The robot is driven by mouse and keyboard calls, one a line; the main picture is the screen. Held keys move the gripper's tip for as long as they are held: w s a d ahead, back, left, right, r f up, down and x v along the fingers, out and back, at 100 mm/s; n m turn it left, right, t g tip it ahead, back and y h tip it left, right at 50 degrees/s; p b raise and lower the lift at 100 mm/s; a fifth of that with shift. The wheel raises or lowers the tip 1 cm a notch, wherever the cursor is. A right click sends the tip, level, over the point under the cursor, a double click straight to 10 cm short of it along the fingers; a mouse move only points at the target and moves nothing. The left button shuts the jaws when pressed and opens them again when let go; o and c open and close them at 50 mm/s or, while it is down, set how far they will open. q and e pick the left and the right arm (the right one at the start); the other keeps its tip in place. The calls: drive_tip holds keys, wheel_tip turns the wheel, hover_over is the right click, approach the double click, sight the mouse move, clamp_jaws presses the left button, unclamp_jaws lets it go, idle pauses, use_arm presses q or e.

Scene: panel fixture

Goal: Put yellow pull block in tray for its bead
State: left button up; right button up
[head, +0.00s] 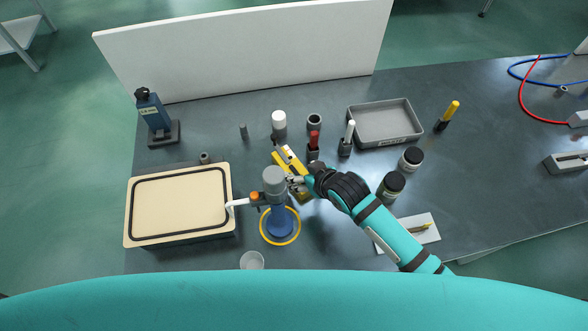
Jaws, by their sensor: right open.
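A yellow block-like object (281,158) with a pale top piece lies on the bench near the middle; it looks like the yellow pull block. My right gripper (292,183) is open, reaching in from the right over its near part and hiding some of it. I cannot tell whether the fingers touch it. The grey tray (416,130) stands at the back right and looks empty, with a label on its front. A beige panel (180,203) with a black bead loop lies at the left. My left gripper is not in view.
A blue dispenser (280,223) with a grey cap and side nozzle stands in a yellow ring beside my right gripper. Dark jars (391,185) stand near my arm. A white board (240,45) closes the back.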

sight(295, 170)
drive_tip(key=shift+w+a+f, duration=0.1)
drive_tip(key=shift+w+f, duration=0.05)
drive_tip(key=shift+w+a+f, duration=0.1)
drive_tip(key=shift+w+f, duration=0.05)
drive_tip(key=shift+p+x, duration=0.55)
drive_tip(key=shift+x, duration=1.8)
drive_tip(key=shift+a, duration=0.1)
drive_tip(key=c, duration=1.3)
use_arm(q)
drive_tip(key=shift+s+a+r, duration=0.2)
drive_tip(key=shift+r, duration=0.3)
use_arm(e)
clamp_jaws()
